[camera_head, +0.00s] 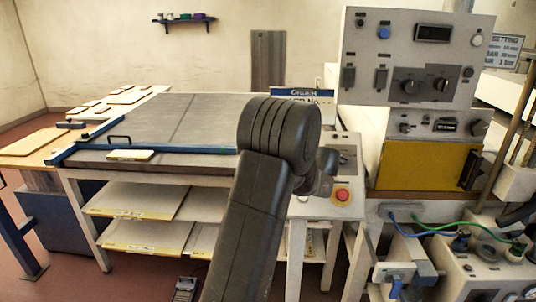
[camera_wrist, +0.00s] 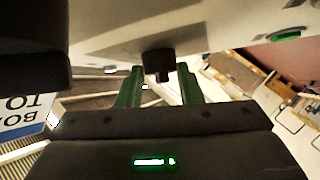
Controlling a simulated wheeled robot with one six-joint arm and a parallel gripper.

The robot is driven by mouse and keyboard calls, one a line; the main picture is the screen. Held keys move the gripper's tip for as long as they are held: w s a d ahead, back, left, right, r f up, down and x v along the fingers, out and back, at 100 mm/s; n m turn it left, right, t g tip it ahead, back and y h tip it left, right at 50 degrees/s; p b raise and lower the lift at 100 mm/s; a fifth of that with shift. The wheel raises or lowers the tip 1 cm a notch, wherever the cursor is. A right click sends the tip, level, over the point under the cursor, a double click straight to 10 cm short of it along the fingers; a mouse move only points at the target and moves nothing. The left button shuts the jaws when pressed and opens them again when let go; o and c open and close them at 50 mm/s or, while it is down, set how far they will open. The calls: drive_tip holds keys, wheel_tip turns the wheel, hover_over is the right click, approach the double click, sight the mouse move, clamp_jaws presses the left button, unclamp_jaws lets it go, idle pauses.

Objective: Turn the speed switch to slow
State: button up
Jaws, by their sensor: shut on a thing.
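In the wrist view, my gripper (camera_wrist: 158,76) has its two green fingers on either side of a dark switch knob (camera_wrist: 157,62), shut on it. The knob stands out from a pale panel (camera_wrist: 215,28); I take it for the speed switch. No lettering shows at the knob, so I cannot tell its setting. In the head view, my dark arm hides my gripper and part of the small control panel (camera_head: 325,205) beside the table. A red button (camera_head: 342,195) shows on that panel.
A grey-topped table (camera_head: 185,120) with shelves stands left of my arm. A taller control box (camera_head: 415,60) with knobs stands at the right, above a yellow panel (camera_head: 425,165). A blue-and-white sign (camera_wrist: 25,105) is close at the left in the wrist view.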

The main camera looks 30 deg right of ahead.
drive_tip(key=o, duration=1)
drive_tip(key=shift+a, duration=0.1)
drive_tip(key=b+v, duration=0.1)
drive_tip(key=v, duration=1.2)
drive_tip(key=shift+s+d+r, duration=0.1)
drive_tip(key=shift+s+d, duration=0.1)
drive_tip(key=shift+s, duration=0.1)
drive_tip(key=p+x, duration=0.1)
drive_tip(key=x, duration=1.2)
drive_tip(key=shift+w+a, duration=0.2)
drive_tip(key=shift+w, duration=0.15)
